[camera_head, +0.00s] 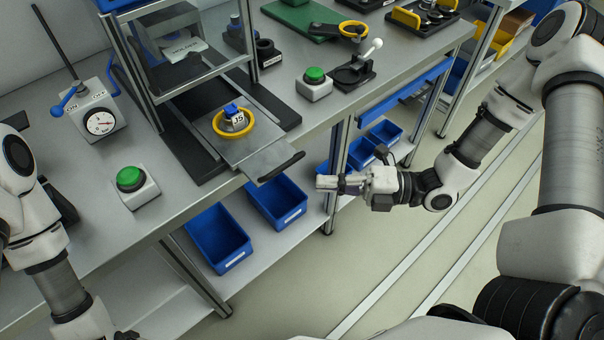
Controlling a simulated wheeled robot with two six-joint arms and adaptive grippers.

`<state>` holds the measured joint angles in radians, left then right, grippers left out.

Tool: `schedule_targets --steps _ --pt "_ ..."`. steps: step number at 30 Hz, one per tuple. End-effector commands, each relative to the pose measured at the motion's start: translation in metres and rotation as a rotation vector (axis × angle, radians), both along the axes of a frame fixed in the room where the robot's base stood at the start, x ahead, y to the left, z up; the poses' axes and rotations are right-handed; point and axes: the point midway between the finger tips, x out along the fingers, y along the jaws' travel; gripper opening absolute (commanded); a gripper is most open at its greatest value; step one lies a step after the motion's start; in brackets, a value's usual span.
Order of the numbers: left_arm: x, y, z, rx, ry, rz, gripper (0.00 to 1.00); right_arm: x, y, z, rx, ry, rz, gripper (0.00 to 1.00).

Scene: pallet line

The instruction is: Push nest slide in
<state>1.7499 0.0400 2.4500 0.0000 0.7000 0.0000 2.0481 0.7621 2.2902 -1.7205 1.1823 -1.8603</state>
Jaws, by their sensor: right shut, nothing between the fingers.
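The nest slide (205,121) is a grey plate pulled out from under the framed station toward the front of the bench. Its dark handle (281,166) reaches past the bench edge. A yellow ring (219,131) sits on the slide around a metal part with a blue top (232,110) and a label that seems to read J5. My right gripper (328,183) is shut and empty in front of the bench, to the right of the handle and apart from it. My left arm shows at the left edge; its gripper is out of sight.
Green push buttons (131,179) and (314,75) stand on either side of the slide. Blue bins (218,238) sit on the shelf below. A frame post (336,165) stands beside my right gripper.

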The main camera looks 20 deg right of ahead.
Motion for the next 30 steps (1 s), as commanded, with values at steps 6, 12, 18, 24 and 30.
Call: schedule_targets --steps 6,12,18,24,30 --pt "0.000 0.000 -0.003 0.000 0.000 0.000 0.00 0.022 0.029 0.000 -0.006 -0.001 0.005 0.00" --pt "0.000 0.000 -0.001 0.000 0.000 0.000 0.00 0.045 0.036 0.000 -0.002 0.001 0.001 0.00" --pt "0.000 0.000 -0.001 0.000 0.000 0.000 0.00 0.049 0.037 0.000 0.000 0.001 0.000 0.00" --pt "0.000 0.000 -0.004 0.000 0.000 0.000 0.00 0.051 0.038 -0.001 -0.001 0.000 0.001 0.00" --pt "0.000 0.000 -0.025 0.000 0.000 0.000 0.00 0.080 0.048 -0.007 -0.005 -0.002 0.002 0.00"
